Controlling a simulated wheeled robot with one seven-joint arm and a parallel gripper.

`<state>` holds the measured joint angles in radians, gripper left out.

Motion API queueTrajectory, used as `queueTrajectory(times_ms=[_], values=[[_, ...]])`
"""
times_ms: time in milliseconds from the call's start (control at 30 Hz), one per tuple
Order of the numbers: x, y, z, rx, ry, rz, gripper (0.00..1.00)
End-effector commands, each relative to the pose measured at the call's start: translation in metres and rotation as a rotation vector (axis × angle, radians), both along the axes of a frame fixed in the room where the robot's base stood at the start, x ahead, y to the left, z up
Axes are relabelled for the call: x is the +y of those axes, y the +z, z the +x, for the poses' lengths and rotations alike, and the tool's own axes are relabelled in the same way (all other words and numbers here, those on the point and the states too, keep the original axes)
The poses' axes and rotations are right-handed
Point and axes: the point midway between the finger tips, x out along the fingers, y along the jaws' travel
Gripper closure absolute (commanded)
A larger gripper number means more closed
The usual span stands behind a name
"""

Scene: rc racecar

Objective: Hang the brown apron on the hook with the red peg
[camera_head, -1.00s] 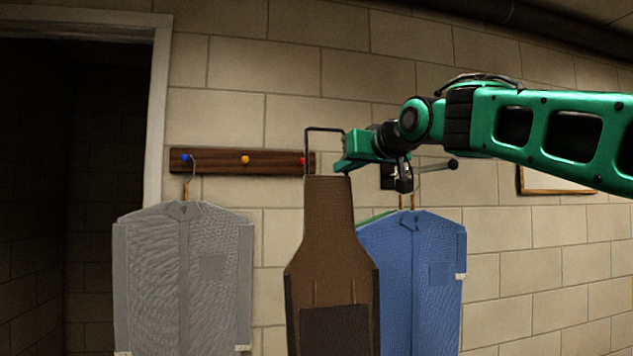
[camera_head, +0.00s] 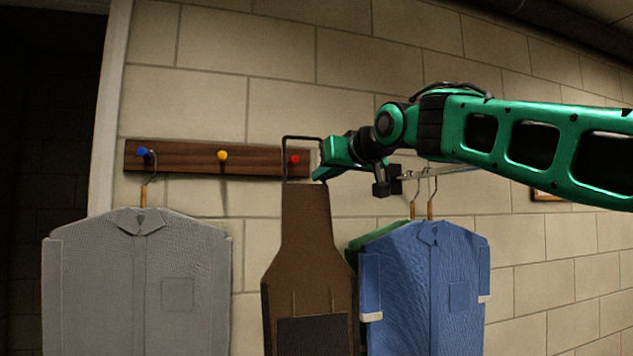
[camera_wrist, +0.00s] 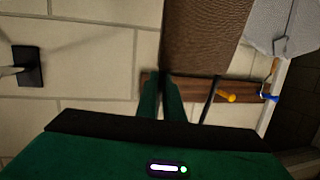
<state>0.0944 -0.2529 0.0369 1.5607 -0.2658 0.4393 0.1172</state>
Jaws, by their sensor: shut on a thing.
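The brown apron (camera_head: 308,240) hangs upright from its black neck loop (camera_head: 301,138). My gripper (camera_head: 321,172) is shut on the loop's right side, at the apron's top. The red peg (camera_head: 294,160) is at the right end of the wooden rack (camera_head: 190,159) and shows inside the loop's outline, near its left side. I cannot tell whether the loop is around the peg or in front of it. In the wrist view, the apron (camera_wrist: 205,30) extends up from my closed fingers (camera_wrist: 162,85), and the red peg is hidden.
A grey shirt (camera_head: 135,285) hangs from the blue peg (camera_head: 144,152). The yellow peg (camera_head: 222,155) is bare. A blue shirt (camera_head: 425,290), with a green garment (camera_head: 372,238) behind it, hangs close to the apron's right side. A dark doorway (camera_head: 45,150) is at left.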

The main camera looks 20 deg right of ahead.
Motion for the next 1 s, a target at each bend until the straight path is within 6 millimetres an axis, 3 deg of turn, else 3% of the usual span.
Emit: queueTrajectory(times_ms=[1000], values=[[0.002, -0.004, 0.046, 0.0, 0.003, 0.001, 1.0]])
